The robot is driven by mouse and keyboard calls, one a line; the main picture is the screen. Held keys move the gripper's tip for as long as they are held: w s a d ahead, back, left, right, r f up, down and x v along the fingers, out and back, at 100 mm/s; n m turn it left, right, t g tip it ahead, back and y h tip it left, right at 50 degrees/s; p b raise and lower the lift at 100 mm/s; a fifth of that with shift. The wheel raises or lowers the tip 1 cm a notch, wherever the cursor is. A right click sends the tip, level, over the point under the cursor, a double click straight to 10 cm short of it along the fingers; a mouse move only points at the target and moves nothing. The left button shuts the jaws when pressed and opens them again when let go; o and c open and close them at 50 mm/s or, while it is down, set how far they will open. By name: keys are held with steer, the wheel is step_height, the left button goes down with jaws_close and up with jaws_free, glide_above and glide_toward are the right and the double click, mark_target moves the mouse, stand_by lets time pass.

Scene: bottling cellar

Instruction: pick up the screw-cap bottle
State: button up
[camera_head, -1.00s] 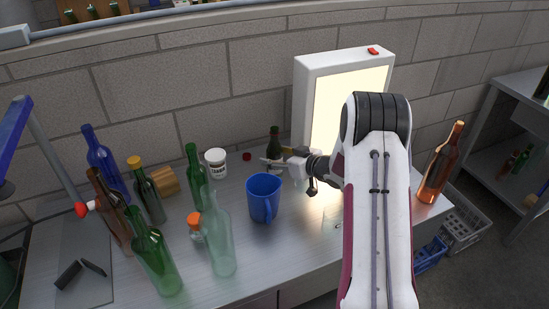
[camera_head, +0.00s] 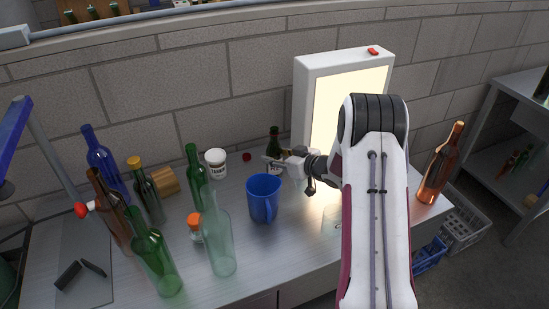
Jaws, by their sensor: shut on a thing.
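My gripper (camera_head: 273,157) reaches in from the right and is shut on this bottle's body. The fingers hide part of it. The bottle is upright; I cannot tell whether its base touches the bench.
A blue mug (camera_head: 263,199) stands just in front of my gripper. A white labelled jar (camera_head: 216,162) and a small red cap (camera_head: 247,157) are to the left. Several bottles crowd the bench's left side. A light box (camera_head: 312,100) stands behind; an amber bottle (camera_head: 438,168) stands at right.

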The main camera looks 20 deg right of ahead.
mark_target(277, 131)
steer(key=shift+r, duration=0.4)
steer(key=shift+r, duration=4.6)
steer(key=shift+w+r, duration=0.1)
